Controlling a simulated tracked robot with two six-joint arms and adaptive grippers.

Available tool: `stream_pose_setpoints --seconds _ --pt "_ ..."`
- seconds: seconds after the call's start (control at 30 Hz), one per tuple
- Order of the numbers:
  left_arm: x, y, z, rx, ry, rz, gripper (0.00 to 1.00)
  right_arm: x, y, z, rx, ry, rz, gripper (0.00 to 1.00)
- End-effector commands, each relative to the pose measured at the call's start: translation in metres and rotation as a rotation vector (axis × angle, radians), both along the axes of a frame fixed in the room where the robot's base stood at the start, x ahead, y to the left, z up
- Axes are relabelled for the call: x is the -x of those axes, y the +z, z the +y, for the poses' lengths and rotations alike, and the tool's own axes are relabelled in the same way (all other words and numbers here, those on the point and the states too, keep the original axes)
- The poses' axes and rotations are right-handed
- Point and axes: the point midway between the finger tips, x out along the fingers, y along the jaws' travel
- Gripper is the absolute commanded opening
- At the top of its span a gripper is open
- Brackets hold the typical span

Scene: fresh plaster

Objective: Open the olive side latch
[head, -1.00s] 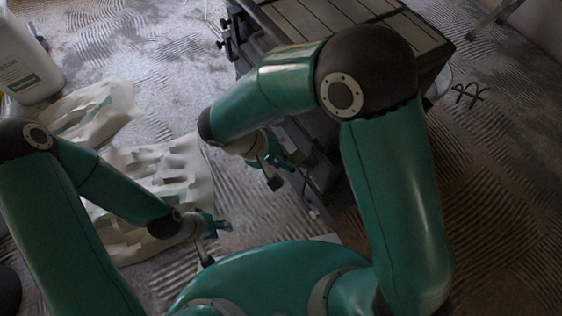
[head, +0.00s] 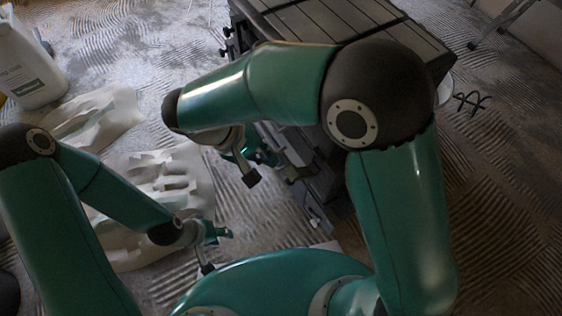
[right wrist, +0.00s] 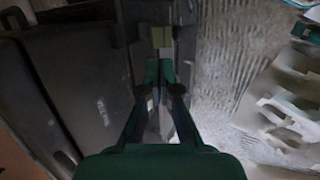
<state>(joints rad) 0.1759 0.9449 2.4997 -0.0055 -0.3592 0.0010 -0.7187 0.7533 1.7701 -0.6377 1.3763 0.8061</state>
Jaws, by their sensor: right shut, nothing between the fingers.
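A dark, ribbed-top case (head: 345,25) stands at the top centre of the head view. A dull olive piece on its near side, which looks like the side latch (head: 296,172), is partly hidden by my right arm. In the right wrist view a pale olive block, likely the same latch (right wrist: 161,37), lies just beyond the fingertips. My right gripper (head: 266,156) is beside the case side, its fingers together and empty; it also shows in the right wrist view (right wrist: 159,75). I cannot tell whether it touches the latch. My left gripper (head: 224,233) is low, away from the case.
Pale moulded trays (head: 165,185) lie on the ridged grey floor at left. A white jug (head: 30,75) stands at far left. A black wire-like object (head: 470,102) lies right of the case. The floor between the trays and the case is mostly clear.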

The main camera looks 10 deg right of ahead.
Motion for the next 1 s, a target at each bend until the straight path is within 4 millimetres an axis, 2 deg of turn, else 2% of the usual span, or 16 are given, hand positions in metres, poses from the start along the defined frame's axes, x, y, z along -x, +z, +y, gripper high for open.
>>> stream_pose_setpoints --seconds 0.1,0.3,1.0 --pt "0.000 0.000 0.000 0.000 0.000 0.000 0.40 -0.001 0.017 0.012 -0.002 0.000 -0.003 0.00" --pt "0.000 0.000 0.000 0.000 0.000 0.000 0.40 0.000 0.032 0.021 -0.002 0.001 -0.001 0.00" --pt "0.000 0.000 0.000 0.000 0.000 0.000 0.40 0.000 0.033 0.021 -0.001 0.000 0.000 0.00"
